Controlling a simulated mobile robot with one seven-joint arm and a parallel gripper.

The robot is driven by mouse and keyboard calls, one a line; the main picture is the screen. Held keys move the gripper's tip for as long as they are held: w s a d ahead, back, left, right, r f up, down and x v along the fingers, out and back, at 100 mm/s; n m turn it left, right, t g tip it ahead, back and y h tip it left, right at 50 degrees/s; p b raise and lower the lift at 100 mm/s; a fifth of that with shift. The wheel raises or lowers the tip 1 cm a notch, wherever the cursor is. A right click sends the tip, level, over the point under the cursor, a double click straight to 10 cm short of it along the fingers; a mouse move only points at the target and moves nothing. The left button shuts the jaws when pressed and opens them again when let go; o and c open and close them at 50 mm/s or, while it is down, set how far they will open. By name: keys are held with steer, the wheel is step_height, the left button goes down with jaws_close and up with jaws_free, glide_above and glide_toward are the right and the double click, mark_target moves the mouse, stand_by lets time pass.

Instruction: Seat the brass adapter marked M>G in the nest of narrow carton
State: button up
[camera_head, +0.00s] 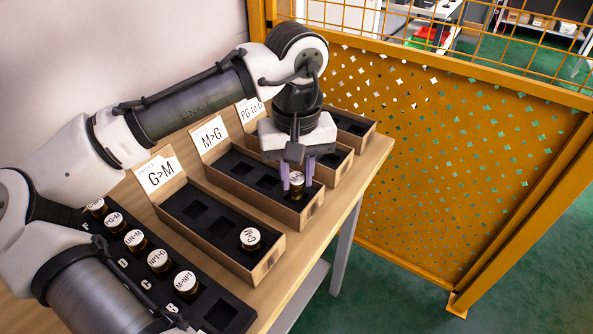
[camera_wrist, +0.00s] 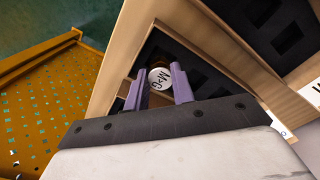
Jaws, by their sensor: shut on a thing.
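My gripper (camera_head: 297,176) is shut on a brass adapter (camera_head: 297,184) with a white top, over the near end of the carton with the M>G card (camera_head: 225,185). In the wrist view the adapter (camera_wrist: 160,78) reads M>G, between the two purple fingers (camera_wrist: 160,88). It looks upright, at the carton's near-end nest. I cannot tell whether its base touches the nest floor. The other nests that show in this carton are empty.
The G>M carton (camera_head: 266,264) holds an adapter (camera_head: 250,239) in its near nest. Several adapters stand in a black rack (camera_head: 225,316) at the front left. A yellow fence (camera_head: 450,150) stands right of the table.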

steer(key=shift+f+b, duration=0.35)
steer(key=shift+f, duration=0.55)
steer(key=o, duration=1.1)
